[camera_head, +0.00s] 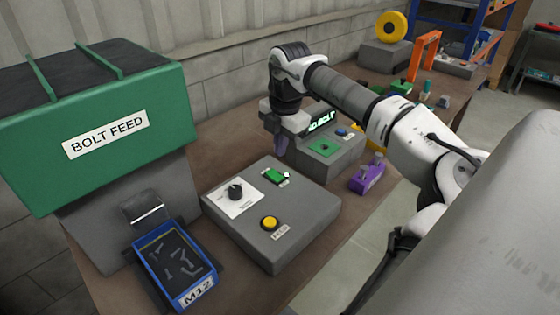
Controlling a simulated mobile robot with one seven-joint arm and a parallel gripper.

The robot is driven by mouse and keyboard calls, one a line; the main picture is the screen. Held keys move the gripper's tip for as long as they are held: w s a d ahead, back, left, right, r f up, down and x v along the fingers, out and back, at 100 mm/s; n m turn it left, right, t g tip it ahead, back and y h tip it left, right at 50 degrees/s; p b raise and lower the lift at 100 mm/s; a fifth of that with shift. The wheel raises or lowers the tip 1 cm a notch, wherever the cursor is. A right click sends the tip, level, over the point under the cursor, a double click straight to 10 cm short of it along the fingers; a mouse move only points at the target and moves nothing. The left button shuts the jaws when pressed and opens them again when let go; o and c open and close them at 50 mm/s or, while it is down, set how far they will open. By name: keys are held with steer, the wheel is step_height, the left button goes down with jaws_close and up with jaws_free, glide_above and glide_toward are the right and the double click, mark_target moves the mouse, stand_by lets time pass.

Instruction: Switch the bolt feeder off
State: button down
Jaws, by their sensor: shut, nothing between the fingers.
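The bolt feeder (110,140) is a green hopper labelled BOLT FEED on a grey body at the left. A grey control box (275,245) stands beside it. On the box are a black rotary knob (235,190) on a white plate, a green switch (275,176) and a yellow button (269,223) with a small label. I cannot tell which way the switch is set. My gripper (281,150) points down behind the control box, beyond the green switch and apart from it. It is shut and empty.
A blue tray (155,257) labelled M12 holds several bolts below the feeder's chute. A grey unit (335,160) with a lit display stands right behind the box, close to my gripper. A purple fixture (367,178) sits right of it. Bare brown bench shows in front right.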

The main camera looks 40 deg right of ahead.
step_height(320, 180, up, 6)
steer(key=b, duration=0.1)
steer(key=shift+s+d+r, duration=0.2)
stand_by(0.3)
steer(key=n+b, duration=0.3)
steer(key=n, duration=0.3)
steer(key=w+n+b, duration=0.1)
steer(key=n+b, duration=0.2)
steer(key=n, duration=0.3)
steer(key=n+b, duration=0.3)
steer(key=n, duration=0.3)
steer(key=shift+w+a+r+b, duration=0.15)
steer(key=shift+w+a+b, duration=0.05)
steer(key=shift+a+b, duration=0.1)
